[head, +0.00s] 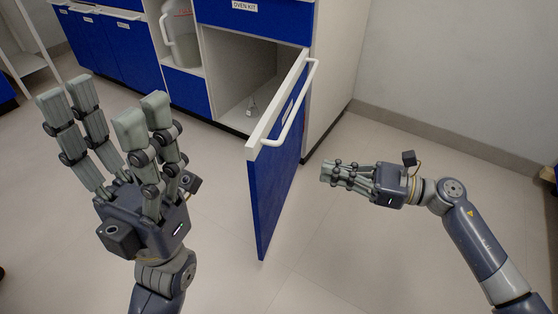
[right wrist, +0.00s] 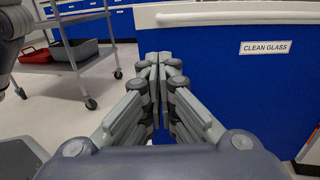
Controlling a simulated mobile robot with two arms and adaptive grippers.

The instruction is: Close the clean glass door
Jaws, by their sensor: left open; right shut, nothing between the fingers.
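The clean glass door (head: 277,185) is a blue panel with a white top edge and a white bar handle (head: 298,104). My left gripper (head: 103,108) is open and empty, fingers up, left of the door.
Above the opening is a blue OVEN KIT drawer (head: 255,18). A large jug (head: 181,35) stands on the open shelf to the left. A grey trolley (right wrist: 75,50) with a red tray shows in the right wrist view. The floor around the door is clear; a wall (head: 450,70) closes the right side.

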